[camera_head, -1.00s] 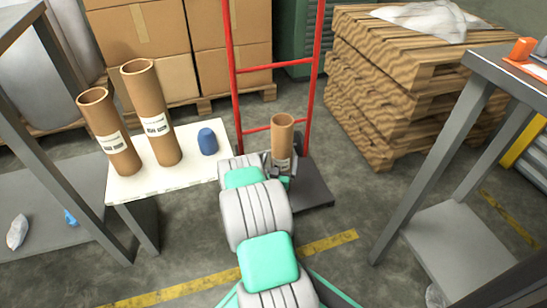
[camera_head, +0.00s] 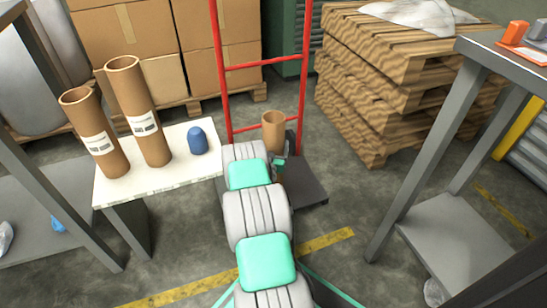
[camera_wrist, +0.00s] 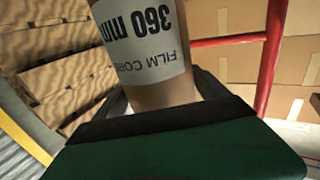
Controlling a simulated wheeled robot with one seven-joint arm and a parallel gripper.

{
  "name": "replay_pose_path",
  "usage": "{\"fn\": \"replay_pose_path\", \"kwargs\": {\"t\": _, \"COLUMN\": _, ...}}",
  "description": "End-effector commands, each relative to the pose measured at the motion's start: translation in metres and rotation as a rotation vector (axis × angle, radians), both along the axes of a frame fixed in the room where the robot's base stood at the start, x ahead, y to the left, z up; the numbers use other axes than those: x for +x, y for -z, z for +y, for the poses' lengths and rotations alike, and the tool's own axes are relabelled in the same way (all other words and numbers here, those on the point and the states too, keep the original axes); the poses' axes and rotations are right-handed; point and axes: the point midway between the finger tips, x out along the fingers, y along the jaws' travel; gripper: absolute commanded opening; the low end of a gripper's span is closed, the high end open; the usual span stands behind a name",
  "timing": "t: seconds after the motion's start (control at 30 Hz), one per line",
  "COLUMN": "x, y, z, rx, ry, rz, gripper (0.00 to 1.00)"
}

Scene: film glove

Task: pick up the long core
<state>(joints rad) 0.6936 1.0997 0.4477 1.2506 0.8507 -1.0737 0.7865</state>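A brown cardboard core (camera_head: 273,132) stands near the hand truck, its lower part hidden behind my arm. In the wrist view this core (camera_wrist: 160,50) has a white label reading "360 mm" and "FILM CORE", upside down. My gripper (camera_wrist: 165,98) is at it, with a dark finger on each side of the core and no clear gap; whether they press on it I cannot tell. In the head view my gripper (camera_head: 280,168) is mostly hidden by the arm. Two longer labelled cores, a left one (camera_head: 94,132) and a taller one (camera_head: 138,110), stand on the white-topped table.
The white-topped table (camera_head: 185,176) also bears a blue object (camera_head: 197,140). The red hand truck (camera_head: 265,66) has a dark base plate (camera_head: 312,194). Stacked pallets (camera_head: 385,90) stand behind right, and a grey metal table (camera_head: 500,60) at the right. Cartons (camera_head: 115,35) stand behind.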

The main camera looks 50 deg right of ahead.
Motion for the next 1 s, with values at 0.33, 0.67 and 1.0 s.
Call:
{"fn": "replay_pose_path", "kwargs": {"t": 0.33, "x": -0.0003, "y": 0.0000, "z": -0.0001, "rx": 0.000, "ry": 0.001, "rz": 0.000, "gripper": 0.54}}
{"fn": "replay_pose_path", "kwargs": {"t": 0.67, "x": -0.0004, "y": 0.0000, "z": -0.0001, "rx": 0.000, "ry": 0.001, "rz": 0.000, "gripper": 0.27}}
{"fn": "replay_pose_path", "kwargs": {"t": 1.0, "x": 0.0000, "y": -0.0009, "z": -0.0004, "rx": -0.002, "ry": 0.001, "rz": -0.001, "gripper": 0.06}}
